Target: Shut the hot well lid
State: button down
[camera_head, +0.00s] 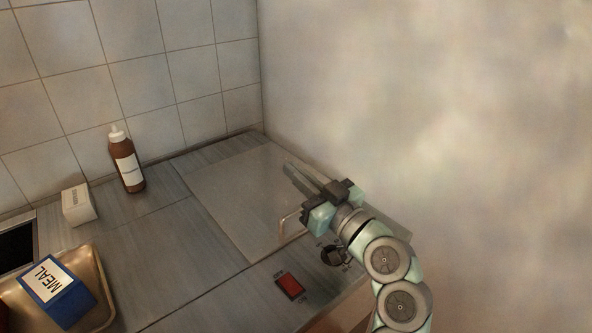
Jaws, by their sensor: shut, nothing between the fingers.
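The hot well lid (225,195) is a flat, pale grey panel at the back right of the counter. It appears to lie level with the counter top, and I see no open gap around it. Its thin wire handle (283,226) stands near the front right edge, partly hidden by my gripper. My gripper (291,169) is shut and empty. Its fingers point to the back left, over the right side of the lid. I cannot tell whether they touch it.
A red switch (290,287) and a dark knob (333,255) are on the counter front. A brown bottle (127,163), a small white box (78,204) and a metal tray (99,276) with a blue MEAL box (62,298) are left. A wall (430,120) borders the right.

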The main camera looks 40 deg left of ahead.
jog(key=shift+f, duration=0.1)
dwell(0.4)
jog(key=p+v, duration=0.1)
jog(key=v, duration=0.8)
jog(key=shift+d, duration=0.3)
jog(key=shift+s, duration=0.15)
